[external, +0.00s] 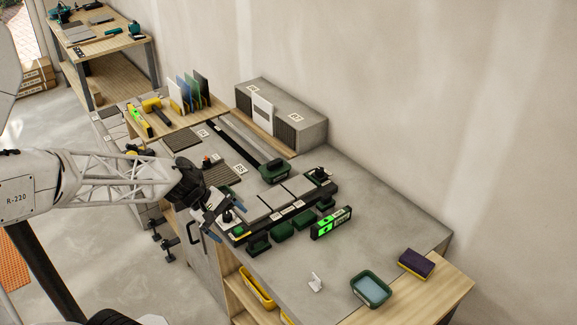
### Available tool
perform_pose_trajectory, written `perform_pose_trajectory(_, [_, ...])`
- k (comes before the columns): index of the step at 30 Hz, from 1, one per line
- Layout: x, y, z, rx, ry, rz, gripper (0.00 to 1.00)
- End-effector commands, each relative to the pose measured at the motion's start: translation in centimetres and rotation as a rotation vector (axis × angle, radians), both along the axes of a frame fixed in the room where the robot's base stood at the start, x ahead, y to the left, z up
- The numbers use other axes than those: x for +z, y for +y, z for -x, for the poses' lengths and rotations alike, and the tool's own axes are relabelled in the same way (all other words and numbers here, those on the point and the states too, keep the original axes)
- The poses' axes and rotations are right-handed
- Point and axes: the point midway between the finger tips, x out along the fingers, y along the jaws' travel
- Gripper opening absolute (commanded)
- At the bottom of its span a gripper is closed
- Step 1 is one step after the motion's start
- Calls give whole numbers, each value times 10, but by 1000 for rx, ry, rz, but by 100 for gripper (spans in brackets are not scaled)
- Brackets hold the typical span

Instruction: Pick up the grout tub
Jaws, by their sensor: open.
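A dark green open tub (371,289) with a smooth grey-blue filling sits at the near right of the grey worktop. It is the only open tub of this kind that I can make out, but I cannot read a label naming it the grout tub. My gripper (224,215) is open, over the left end of the dark levelling frame, far to the left of the tub. It is close to a small black knob on the frame; I cannot tell whether they touch. Nothing shows held between the fingers.
A purple-and-yellow sponge (416,263) lies right of the tub, and a small white piece (315,283) left of it. A bright green level (331,223) stands before the frame. Another dark green object (274,171) sits behind. The worktop right of the frame is largely clear.

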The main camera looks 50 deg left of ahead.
Motion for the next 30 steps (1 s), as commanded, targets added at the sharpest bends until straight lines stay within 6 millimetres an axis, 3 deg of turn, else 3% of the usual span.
perform_pose_trajectory(16, [-49,114,-24,652,11,454,100])
perform_pose_trajectory(30, [-97,220,-6,1136,-44,830,100])
